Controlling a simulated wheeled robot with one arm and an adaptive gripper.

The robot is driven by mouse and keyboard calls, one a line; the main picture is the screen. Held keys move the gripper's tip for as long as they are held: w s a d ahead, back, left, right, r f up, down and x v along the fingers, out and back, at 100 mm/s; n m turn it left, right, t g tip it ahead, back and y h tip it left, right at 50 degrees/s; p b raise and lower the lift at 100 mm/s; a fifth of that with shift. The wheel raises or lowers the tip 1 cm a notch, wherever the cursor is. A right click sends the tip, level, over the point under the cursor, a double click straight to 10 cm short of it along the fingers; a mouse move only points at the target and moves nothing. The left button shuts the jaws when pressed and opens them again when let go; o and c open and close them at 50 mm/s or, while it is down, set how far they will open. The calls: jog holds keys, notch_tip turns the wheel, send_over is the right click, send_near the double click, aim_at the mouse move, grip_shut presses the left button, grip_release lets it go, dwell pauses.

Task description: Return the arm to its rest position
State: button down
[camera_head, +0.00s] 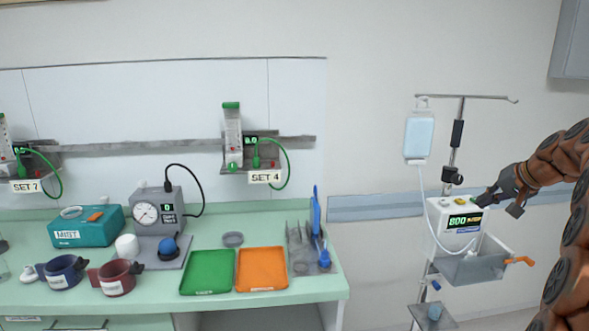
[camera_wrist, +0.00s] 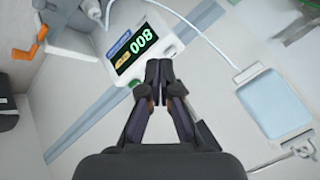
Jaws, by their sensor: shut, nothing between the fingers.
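My gripper (camera_head: 481,201) is at the right in the head view, by the top of a white infusion pump (camera_head: 437,214) on a pole. In the wrist view my gripper (camera_wrist: 160,68) is shut with its fingertips together and nothing between them. The fingertips appear over the near edge of the pump (camera_wrist: 181,41), beside its lit display. I cannot tell whether they touch it. The display reads 800 in the head view. My arm reaches in from the right edge of the head view.
The pump's pole carries a fluid bag (camera_head: 419,136) and a grey tray (camera_head: 470,268) with an orange handle (camera_head: 519,261). A green counter (camera_head: 222,309) at left bears a green tray (camera_head: 207,272), an orange tray (camera_head: 262,270) and a pressure gauge (camera_head: 146,213). Open wall lies between counter and pole.

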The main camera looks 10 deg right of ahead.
jog(key=s+a+f+n+g+y, duration=0.1)
jog(key=s+a+f+g, duration=0.2)
jog(key=a, duration=0.7)
jog(key=s+a+f+n+g, duration=0.15)
jog(key=s+a, duration=0.35)
jog(key=a, duration=0.5)
jog(key=s+a+f+n+g+y, duration=0.1)
jog(key=s+a+f, duration=0.25)
jog(key=a, duration=0.65)
jog(key=s+a+f+n+g+h, duration=0.1)
jog(key=s+a+f, duration=0.1)
jog(key=s, duration=0.7)
jog(key=s+a+f+n+g+h, duration=0.1)
jog(key=s+a+f+g, duration=0.1)
jog(key=s+f, duration=0.3)
jog(key=s+a+f+n+g+h, duration=0.1)
jog(key=s+a+f+n, duration=0.1)
jog(key=s, duration=1.1)
jog(key=shift+a+f, duration=0.75)
jog(key=shift+a, duration=0.5)
jog(key=shift+g, duration=0.25)
